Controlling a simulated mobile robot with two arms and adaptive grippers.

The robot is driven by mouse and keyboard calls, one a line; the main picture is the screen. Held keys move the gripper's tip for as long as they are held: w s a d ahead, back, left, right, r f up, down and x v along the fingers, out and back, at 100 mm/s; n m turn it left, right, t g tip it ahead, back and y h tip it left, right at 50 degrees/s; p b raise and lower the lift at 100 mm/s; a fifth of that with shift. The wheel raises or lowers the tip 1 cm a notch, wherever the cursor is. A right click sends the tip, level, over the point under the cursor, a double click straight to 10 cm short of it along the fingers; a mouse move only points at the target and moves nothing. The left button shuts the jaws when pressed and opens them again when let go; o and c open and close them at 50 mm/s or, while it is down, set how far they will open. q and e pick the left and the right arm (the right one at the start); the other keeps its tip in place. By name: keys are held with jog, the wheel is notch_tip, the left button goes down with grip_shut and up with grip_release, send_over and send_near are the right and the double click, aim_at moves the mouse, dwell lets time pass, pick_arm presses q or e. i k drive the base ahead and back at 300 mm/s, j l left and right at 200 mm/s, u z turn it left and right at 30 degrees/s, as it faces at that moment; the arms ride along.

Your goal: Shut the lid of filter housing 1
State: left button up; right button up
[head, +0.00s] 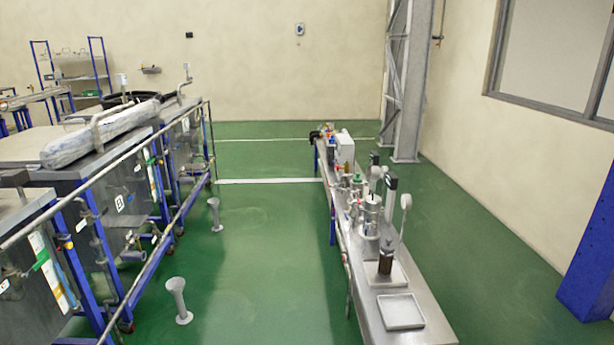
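Shiny metal cylindrical vessels (371,216) stand on the narrow steel bench (405,332) right of the middle. They are small and crowded at this distance. I cannot read a label that marks one as filter housing 1, nor tell whether a lid is open or shut. Neither of my grippers shows in the head view.
Large steel tanks (118,200) with blue frames and a long rail line the left side. Two grey flared posts (178,300) (214,214) stand in the green aisle. The bench's near end holds a shallow tray (400,312). A blue column (590,250) stands far right.

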aim_at(374, 173)
jog(key=i+l, duration=0.15)
jog(key=l, duration=0.3)
jog(key=i+l+u, duration=0.1)
jog(key=l, duration=0.3)
jog(key=i+l, duration=0.15)
jog(key=l, duration=0.3)
jog(key=i+l+u, duration=0.1)
jog(key=l, duration=0.35)
jog(key=i+l, duration=0.15)
jog(key=l, duration=0.3)
jog(key=i+l, duration=0.1)
jog(key=l, duration=0.35)
jog(key=i+l+u, duration=0.1)
jog(key=l, duration=0.35)
